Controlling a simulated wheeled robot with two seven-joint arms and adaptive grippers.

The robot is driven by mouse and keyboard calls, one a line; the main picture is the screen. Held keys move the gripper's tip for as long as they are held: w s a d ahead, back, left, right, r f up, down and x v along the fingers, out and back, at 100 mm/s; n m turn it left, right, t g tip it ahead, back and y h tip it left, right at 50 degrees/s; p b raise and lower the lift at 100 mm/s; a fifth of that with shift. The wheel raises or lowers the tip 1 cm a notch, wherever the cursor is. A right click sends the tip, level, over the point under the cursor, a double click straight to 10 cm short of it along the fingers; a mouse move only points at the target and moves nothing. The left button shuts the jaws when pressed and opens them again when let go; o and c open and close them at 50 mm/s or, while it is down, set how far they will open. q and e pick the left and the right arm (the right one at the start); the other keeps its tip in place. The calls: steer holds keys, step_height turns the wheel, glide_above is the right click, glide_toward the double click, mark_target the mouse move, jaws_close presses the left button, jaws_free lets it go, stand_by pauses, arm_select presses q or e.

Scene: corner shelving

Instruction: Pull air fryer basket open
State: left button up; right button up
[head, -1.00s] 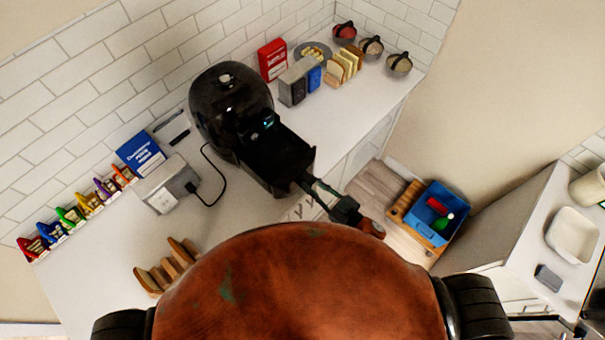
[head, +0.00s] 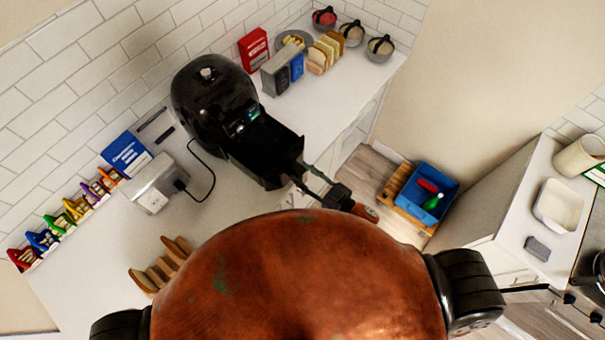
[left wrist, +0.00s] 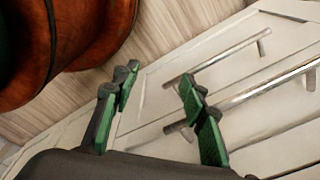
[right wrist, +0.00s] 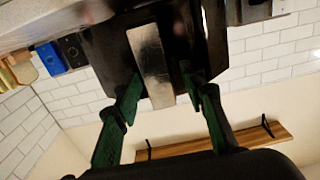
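The black air fryer (head: 212,98) stands on the white counter, left of centre in the head view. Its basket (head: 268,150) is drawn out of the body toward me. My right gripper (head: 306,176) is at the front of the basket. In the right wrist view its green fingers (right wrist: 160,90) are spread on either side of the pale metallic handle strip (right wrist: 150,62); firm contact is not clear. My left gripper (left wrist: 160,95) is open and empty in the left wrist view, near white cabinet fronts with bar handles. It is hidden in the head view.
A toaster (head: 152,182) and a blue box (head: 126,153) stand left of the fryer. A red box (head: 253,49) and toast rack (head: 325,52) are behind it. A blue crate (head: 427,192) is low on the right. A wooden rack (head: 158,266) is at the counter's front left.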

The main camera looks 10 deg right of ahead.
steer(key=v, duration=1.2)
steer(key=shift+a, duration=0.1)
